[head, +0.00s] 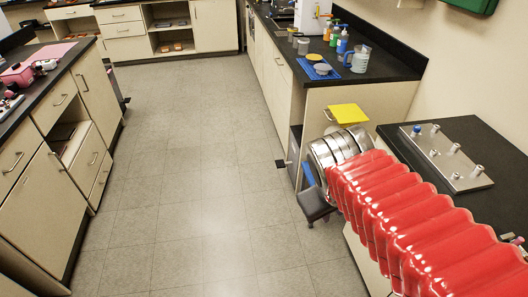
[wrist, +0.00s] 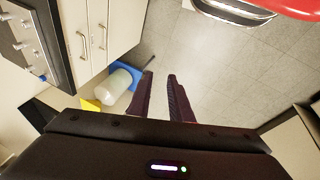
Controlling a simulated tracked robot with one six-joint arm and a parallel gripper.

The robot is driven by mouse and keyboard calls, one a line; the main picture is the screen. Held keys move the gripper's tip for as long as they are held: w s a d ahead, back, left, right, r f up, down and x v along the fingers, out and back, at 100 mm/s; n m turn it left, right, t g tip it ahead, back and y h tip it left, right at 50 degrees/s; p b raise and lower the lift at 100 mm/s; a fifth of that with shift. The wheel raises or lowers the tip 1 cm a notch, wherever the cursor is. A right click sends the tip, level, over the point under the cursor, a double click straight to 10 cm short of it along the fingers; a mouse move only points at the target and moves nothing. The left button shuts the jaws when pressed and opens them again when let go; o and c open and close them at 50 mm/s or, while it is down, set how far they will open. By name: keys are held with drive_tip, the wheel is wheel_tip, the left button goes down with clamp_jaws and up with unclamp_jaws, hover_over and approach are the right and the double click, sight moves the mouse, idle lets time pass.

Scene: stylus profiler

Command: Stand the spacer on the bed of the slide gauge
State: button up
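My gripper (wrist: 161,76) shows in the wrist view with two dark fingers apart; only floor shows between them. In the head view my arm reaches down at the right, and I cannot make out the fingers there. I cannot tell which thing is the spacer or which is the slide gauge. A metal plate with several upright pegs (head: 464,180) lies on the right bench; part of it also shows at the upper left of the wrist view (wrist: 37,61). Small grey cylinders stand on the far right bench.
The right bench (head: 489,137) and the far right bench (head: 385,73) have black tops. The latter holds bottles, a jug (head: 359,60) and a blue tray (head: 308,73). The left bench carries pink items (head: 17,75). The middle floor is clear.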

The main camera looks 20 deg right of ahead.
drive_tip(key=a+r+m+t+y, duration=0.1)
drive_tip(key=a+r+t+y, duration=0.1)
drive_tip(key=a, duration=0.7)
drive_tip(key=shift+w+a+r+y, duration=0.25)
drive_tip(key=shift+a+r+y, duration=0.05)
drive_tip(key=shift+r+y, duration=0.35)
drive_tip(key=shift+d, duration=0.1)
